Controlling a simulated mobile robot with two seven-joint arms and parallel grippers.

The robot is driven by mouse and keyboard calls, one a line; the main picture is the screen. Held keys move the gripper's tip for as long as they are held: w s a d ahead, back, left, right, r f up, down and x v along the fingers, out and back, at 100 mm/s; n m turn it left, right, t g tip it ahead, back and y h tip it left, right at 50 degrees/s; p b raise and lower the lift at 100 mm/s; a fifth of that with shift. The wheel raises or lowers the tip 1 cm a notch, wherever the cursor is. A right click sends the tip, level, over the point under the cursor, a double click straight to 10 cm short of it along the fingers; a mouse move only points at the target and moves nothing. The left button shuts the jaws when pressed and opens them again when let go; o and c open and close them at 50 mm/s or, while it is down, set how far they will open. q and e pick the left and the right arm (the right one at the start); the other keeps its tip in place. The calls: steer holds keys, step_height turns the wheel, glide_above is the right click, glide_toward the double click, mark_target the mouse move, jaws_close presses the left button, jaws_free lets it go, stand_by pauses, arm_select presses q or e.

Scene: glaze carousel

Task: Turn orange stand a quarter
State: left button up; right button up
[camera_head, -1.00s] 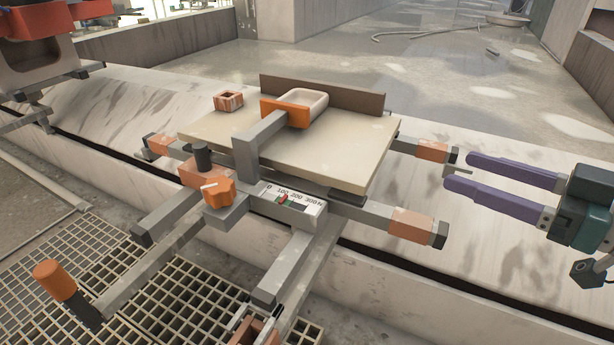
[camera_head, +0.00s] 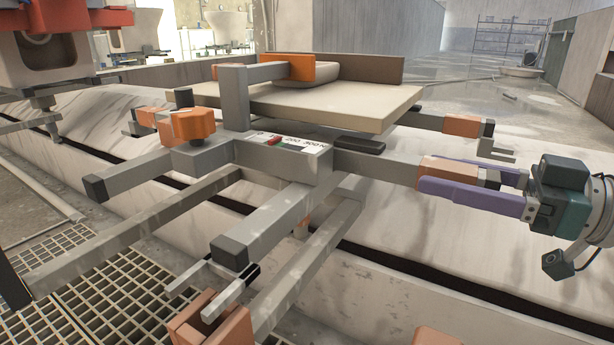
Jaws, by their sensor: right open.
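The orange stand stands in the middle, with grey spokes, black end caps and orange bands (camera_head: 448,170). Its cream board (camera_head: 300,104) carries a shallow bowl in an orange holder (camera_head: 288,67). An orange knob (camera_head: 193,125) and a force scale marked in N (camera_head: 290,141) sit on its near side. My right gripper (camera_head: 436,178), with purple fingers, is open at the right spoke's banded end. One finger lies in front of the spoke and the other shows behind it; I cannot tell whether they touch it. My left gripper is not in view.
A red-topped unit (camera_head: 65,45) hangs at the upper left. Floor grating (camera_head: 120,290) lies at the lower left. A grey two-pronged fork on an orange block (camera_head: 210,322) is near the bottom.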

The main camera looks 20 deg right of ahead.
mark_target(418, 169)
steer(key=shift+b+x, duration=0.65)
steer(key=shift+x, duration=1.15)
steer(key=shift+c, duration=0.2)
jaws_close()
